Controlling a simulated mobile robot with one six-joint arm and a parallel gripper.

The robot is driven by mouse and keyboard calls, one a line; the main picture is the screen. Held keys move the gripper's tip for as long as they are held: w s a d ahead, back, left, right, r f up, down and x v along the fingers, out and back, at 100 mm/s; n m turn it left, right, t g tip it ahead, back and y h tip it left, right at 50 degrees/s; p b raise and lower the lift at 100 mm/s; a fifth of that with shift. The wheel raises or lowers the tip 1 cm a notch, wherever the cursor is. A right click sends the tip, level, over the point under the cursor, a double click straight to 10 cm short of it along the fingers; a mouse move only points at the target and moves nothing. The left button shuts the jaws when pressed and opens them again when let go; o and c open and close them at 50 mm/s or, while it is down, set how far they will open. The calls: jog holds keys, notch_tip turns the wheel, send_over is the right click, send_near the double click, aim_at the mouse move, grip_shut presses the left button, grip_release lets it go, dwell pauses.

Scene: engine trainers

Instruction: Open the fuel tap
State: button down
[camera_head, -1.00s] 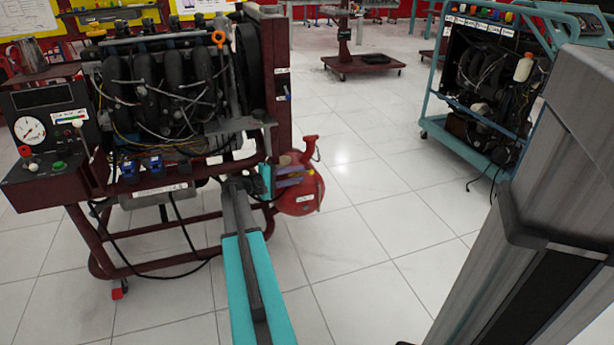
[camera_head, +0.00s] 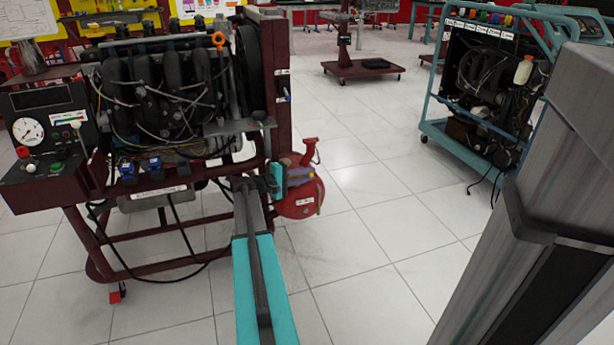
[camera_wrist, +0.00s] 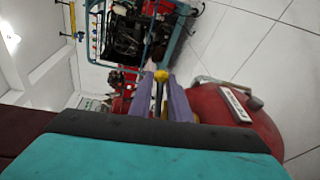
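My gripper (camera_wrist: 161,88) has two purple fingers, apart from each other. A yellow knob (camera_wrist: 161,76) on a thin stem shows in the gap between them; I cannot tell whether it is the fuel tap or whether the fingers touch it.
The dark red engine stand (camera_head: 180,228) has a gauge panel (camera_head: 45,132) at left and hanging cables. A teal engine trainer (camera_head: 455,140) stands at the right, and a red trolley (camera_head: 365,68) at the back. The white tiled floor between them is free.

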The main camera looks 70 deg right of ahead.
dwell(0.6)
jog(key=shift+d+n+t+h, duration=0.15)
jog(key=shift+n+t+h, duration=0.25)
jog(key=shift+n+t, duration=0.1)
jog(key=shift+d+n+t+h, duration=0.3)
jog(key=shift+n+t+h, duration=0.3)
jog(key=shift+n+t, duration=0.55)
jog(key=shift+w+d+f+n+t+h+b, duration=0.15)
jog(key=shift+n+t+h+b, duration=0.2)
jog(key=shift+t, duration=0.3)
jog(key=shift+w+d+r+n+t+h+b, duration=0.1)
jog(key=shift+d+n+t+b, duration=0.1)
jog(key=shift+n+t, duration=0.35)
jog(key=shift+w+d+f+n+t+h+b, duration=0.15)
jog(key=shift+n+t+b, duration=0.1)
jog(key=shift+t, duration=0.5)
jog(key=shift+d+r+n+t+b, duration=0.15)
jog(key=shift+n+t+b, duration=0.15)
jog(key=shift+n+t, duration=0.15)
jog(key=shift+w+t, duration=0.15)
jog(key=shift+t, duration=0.1)
